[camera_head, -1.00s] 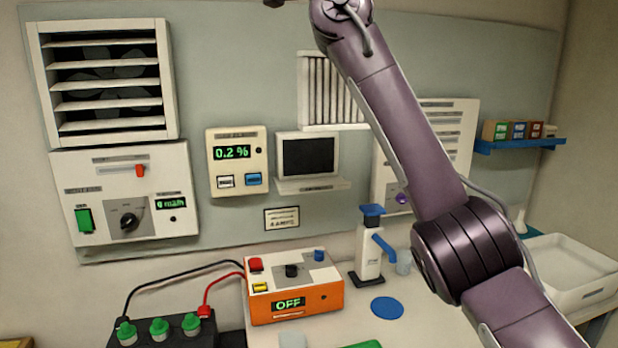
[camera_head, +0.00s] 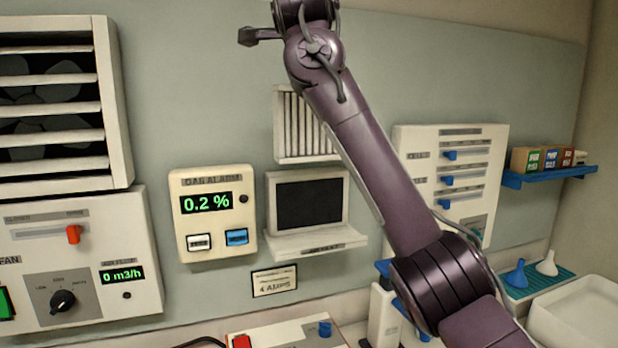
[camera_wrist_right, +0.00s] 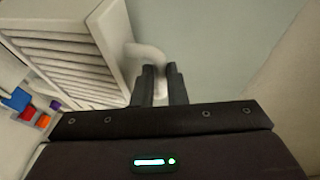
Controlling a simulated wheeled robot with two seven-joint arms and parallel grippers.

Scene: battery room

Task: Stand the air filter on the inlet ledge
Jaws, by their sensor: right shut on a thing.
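The air filter is a white-framed pleated panel (camera_head: 292,125), upright in front of the wall and partly covered by my right arm. Large in the right wrist view, its pleated face and frame (camera_wrist_right: 112,45) are at upper left. My right gripper (camera_wrist_right: 163,72) is shut on a white handle at the filter's edge. In the head view the fingers are hidden behind my arm. The inlet ledge (camera_head: 318,243) seems to be the pale shelf under a white-framed dark square on the wall. The filter is above it, apart in the picture. My left gripper is not in view.
A gas alarm (camera_head: 215,222) reads 0.2 % left of the ledge. Further left are a louvred fan vent (camera_head: 115,110) and its control panel (camera_head: 90,270). A slider panel (camera_head: 480,150) and blue shelf (camera_head: 535,178) are at right. Bench devices stand below.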

